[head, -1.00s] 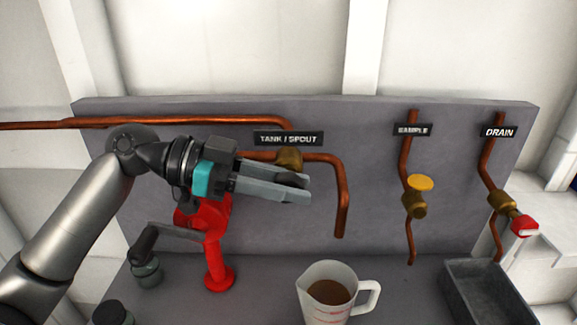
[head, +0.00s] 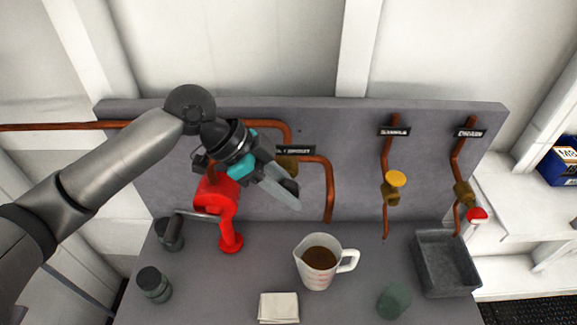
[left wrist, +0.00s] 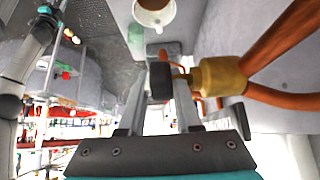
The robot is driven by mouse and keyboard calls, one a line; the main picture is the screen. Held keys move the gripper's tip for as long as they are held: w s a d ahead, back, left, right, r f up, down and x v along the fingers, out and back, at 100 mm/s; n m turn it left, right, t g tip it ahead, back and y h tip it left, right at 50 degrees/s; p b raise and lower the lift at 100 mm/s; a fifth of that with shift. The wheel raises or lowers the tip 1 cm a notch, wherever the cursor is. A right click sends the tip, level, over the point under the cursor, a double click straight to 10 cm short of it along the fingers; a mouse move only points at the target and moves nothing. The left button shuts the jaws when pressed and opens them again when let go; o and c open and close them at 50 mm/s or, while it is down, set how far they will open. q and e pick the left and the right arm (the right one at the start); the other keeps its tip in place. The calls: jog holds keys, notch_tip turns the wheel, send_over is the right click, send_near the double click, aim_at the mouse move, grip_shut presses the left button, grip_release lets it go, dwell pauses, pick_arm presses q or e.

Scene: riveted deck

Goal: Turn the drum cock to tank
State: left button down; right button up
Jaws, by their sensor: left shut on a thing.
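The drum cock is the brass valve (head: 287,165) on the copper pipe under the tank/spout label (head: 296,150), partly hidden by my left gripper. The left gripper (head: 292,193) reaches down and right in front of it. In the left wrist view the brass valve body (left wrist: 218,77) stands just right of the fingers. The left gripper (left wrist: 160,88) is shut on the valve's dark handle (left wrist: 160,82) there. The handle's direction is hard to read in the head view. My right gripper is not recognisable in any view.
A measuring jug (head: 312,272) of brown liquid stands below the pipe outlet. A red hand pump (head: 229,225) is close under my left arm.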

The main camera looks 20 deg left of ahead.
aim_at(291, 184)
pick_arm(q)
jog(key=y+p, duration=0.1)
jog(key=p, duration=0.2)
jog(key=g+y+p, duration=0.1)
jog(key=y+p, duration=0.1)
jog(key=p, duration=0.1)
jog(key=shift+r+y+p, duration=0.2)
jog(key=shift+y+p, duration=0.1)
jog(key=shift+p, duration=0.05)
jog(key=shift+d+f+y+p, duration=0.1)
jog(key=shift+y+p, duration=0.4)
jog(key=shift+y, duration=0.1)
jog(key=shift+f+g+y, duration=0.25)
jog(key=shift+g+y, duration=0.35)
jog(key=shift+y, duration=0.7)
jog(key=c, duration=0.6)
grip_release()
notch_tip(291, 184, up, 15)
jog(key=shift+r, duration=0.1)
